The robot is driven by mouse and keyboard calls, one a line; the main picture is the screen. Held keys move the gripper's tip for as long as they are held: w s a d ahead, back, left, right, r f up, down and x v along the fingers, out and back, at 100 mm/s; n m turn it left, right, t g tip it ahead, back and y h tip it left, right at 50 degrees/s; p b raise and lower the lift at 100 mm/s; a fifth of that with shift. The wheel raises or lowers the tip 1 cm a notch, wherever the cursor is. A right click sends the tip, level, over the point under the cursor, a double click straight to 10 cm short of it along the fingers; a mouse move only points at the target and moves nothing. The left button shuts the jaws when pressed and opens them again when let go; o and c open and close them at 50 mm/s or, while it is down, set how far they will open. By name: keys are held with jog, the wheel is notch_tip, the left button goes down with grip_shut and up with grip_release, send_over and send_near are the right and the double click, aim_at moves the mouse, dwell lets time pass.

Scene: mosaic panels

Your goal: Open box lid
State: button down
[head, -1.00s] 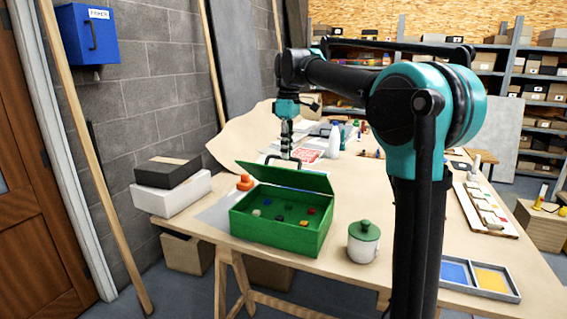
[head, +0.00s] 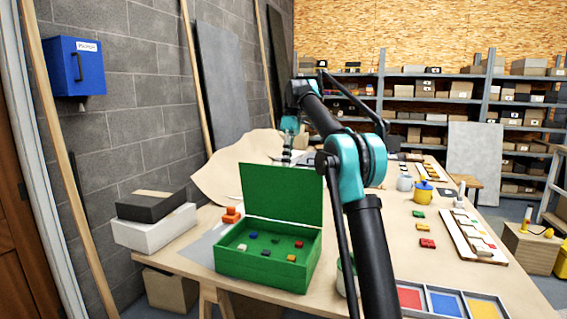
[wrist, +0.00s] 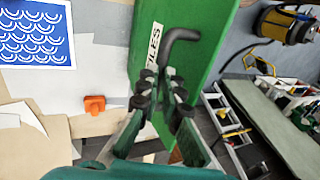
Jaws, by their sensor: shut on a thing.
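The green box (head: 262,268) stands at the table's near left edge, with several small coloured tiles inside. Its green lid (head: 283,194) stands about upright at the back of the box. In the wrist view the lid (wrist: 205,45) fills the middle, with a "TILES" label and a dark curved handle (wrist: 182,37). My gripper (wrist: 164,84) is shut on the handle, with part of the handle showing beyond the fingertips. In the head view my gripper (head: 287,155) is just behind the lid's top edge, and the handle is hidden there.
A lidded white pot (head: 345,277) stands right of the box, partly hidden by my arm. A tray of coloured compartments (head: 447,300) lies at the near right. An orange object (head: 231,215) and stacked boxes (head: 155,222) are at the left, near the wall.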

jog(key=shift+g, duration=0.4)
jog(key=w+f, duration=0.1)
jog(key=w+d+f, duration=0.1)
jog(key=w, duration=0.1)
jog(key=shift+w+d+f, duration=0.1)
jog(key=shift+d+f, duration=0.1)
jog(key=shift+f, duration=0.1)
jog(key=c, duration=2.1)
grip_release()
jog(key=shift+o, duration=1.2)
jog(key=shift+w+d+f, duration=0.2)
jog(key=shift+w+f, duration=0.3)
jog(key=shift+w, duration=0.05)
jog(key=shift+o, duration=1.4)
jog(key=shift+s+r, duration=0.3)
jog(key=shift+s, duration=0.1)
jog(key=shift+a, duration=0.15)
jog(key=shift+a+r, duration=0.1)
